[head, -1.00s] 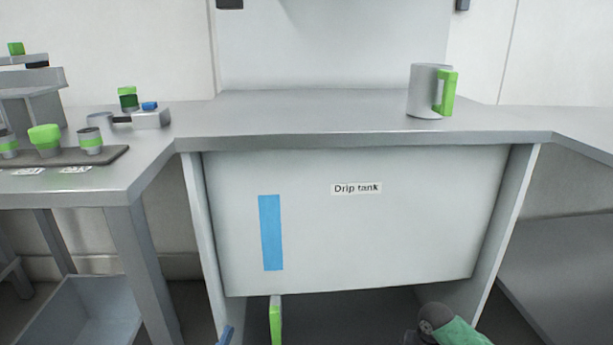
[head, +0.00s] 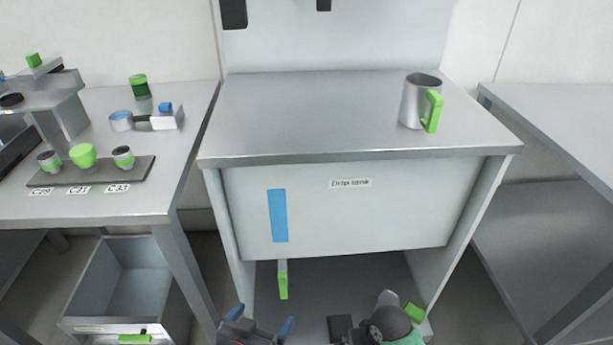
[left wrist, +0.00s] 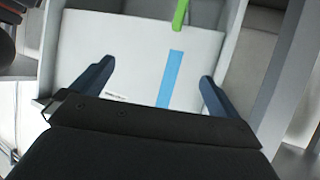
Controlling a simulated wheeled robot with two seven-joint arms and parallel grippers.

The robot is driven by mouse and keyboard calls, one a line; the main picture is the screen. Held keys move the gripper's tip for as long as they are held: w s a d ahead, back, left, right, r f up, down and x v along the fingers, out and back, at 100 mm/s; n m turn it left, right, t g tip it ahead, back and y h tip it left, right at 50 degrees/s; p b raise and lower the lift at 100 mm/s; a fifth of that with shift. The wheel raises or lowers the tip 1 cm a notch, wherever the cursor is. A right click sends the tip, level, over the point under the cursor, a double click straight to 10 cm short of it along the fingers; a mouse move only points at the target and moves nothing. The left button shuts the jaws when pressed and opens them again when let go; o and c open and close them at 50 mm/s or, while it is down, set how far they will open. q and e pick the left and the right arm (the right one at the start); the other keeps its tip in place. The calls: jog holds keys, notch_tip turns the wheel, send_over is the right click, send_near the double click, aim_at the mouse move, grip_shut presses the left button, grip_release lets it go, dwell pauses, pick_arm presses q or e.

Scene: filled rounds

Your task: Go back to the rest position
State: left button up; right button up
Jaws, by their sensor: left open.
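My left gripper (head: 264,328) shows at the bottom edge of the head view, below the front of the drip tank cabinet (head: 380,215). In the left wrist view its two dark blue fingers (left wrist: 155,80) are spread wide with nothing between them. Beyond them are the pale panel (left wrist: 120,60), its blue strip (left wrist: 171,78) and a green handle (left wrist: 180,14). A dark rounded part of my own body with green (head: 390,320) shows at the bottom of the head view. I cannot make out my right gripper's fingers.
A grey pitcher with a green handle (head: 420,102) stands on the middle counter (head: 300,110). The right counter (head: 560,120) is bare.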

pick_arm(q)
jog(key=s+a+r+g+y+p, duration=0.1)
jog(key=s+a+r+g+p, duration=0.1)
jog(key=s+g+p, duration=0.2)
jog(key=s+a+r+g+y+p, duration=0.1)
jog(key=s+a+r+g+p, duration=0.1)
jog(key=s+g+p, duration=0.3)
jog(key=s+r+p, duration=0.1)
jog(key=s+p, duration=0.3)
jog(key=p, duration=0.2)
jog(key=shift+s+n+g, duration=0.15)
jog(key=shift+n+g, duration=0.15)
pick_arm(e)
jog(key=s+r, duration=0.6)
jog(key=r, duration=0.4)
jog(key=s+r+n, duration=0.1)
jog(key=s+r, duration=0.6)
jog(key=r, duration=0.4)
jog(key=shift+s+r+t+h, duration=0.2)
jog(key=shift+r+t+h, duration=0.1)
jog(key=shift+h, duration=0.1)
